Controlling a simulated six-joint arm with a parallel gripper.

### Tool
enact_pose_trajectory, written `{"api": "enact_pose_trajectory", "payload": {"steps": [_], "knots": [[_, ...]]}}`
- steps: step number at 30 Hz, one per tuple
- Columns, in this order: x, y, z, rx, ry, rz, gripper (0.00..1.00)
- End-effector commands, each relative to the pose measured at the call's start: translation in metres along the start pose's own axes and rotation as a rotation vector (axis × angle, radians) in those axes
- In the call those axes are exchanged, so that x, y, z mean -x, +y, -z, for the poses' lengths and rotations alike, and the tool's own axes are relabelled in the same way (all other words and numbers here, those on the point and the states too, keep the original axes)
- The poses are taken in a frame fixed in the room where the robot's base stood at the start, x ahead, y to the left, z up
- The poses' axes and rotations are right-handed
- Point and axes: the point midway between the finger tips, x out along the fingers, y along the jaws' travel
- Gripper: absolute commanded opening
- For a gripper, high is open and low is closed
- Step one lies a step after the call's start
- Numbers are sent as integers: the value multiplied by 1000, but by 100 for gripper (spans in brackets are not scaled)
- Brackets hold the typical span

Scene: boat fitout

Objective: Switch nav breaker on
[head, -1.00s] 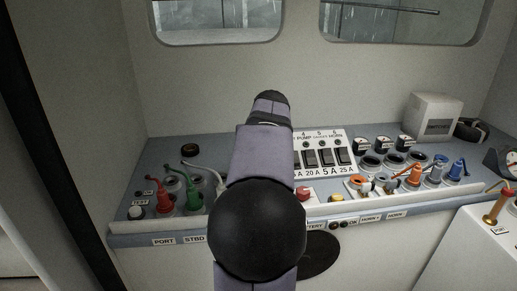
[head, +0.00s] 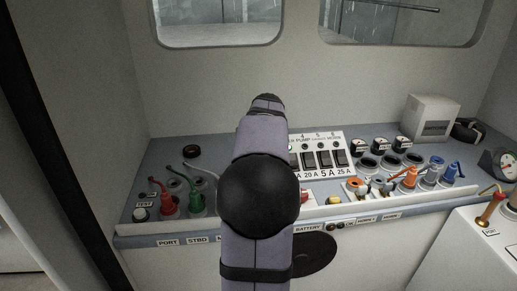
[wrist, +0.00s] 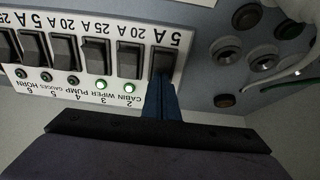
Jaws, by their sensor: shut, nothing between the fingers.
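The white breaker panel (wrist: 112,30) appears upside down in the wrist view, with a row of black rocker breakers. My gripper (wrist: 163,80) is shut, its blue fingertips at the lower part of the end breaker (wrist: 164,58), marked 5 A. They seem to touch or nearly touch it; I cannot tell which. The fingers hide this breaker's name and lamp, so its state is unclear. The lamps of CABIN (wrist: 129,88) and WIPER (wrist: 101,84) glow green; PUMP, GAUGES and HORN lamps are dark. In the head view my arm hides the gripper and the panel's left part (head: 325,170).
Beside the end breaker, the wrist view shows round sockets (wrist: 228,50) and a white cable (wrist: 302,66). In the head view, red and green plugs (head: 167,204) stand left of my arm.

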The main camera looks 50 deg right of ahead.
Motion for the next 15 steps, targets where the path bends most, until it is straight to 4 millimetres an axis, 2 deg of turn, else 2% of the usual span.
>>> {"api": "enact_pose_trajectory", "payload": {"steps": [1, 3, 15], "knots": [[4, 0, 5, 0, -19, 0, 0], [-2, 0, 1, 0, -20, 0, 0], [-1, 0, -4, 0, -16, -1, 0]]}}
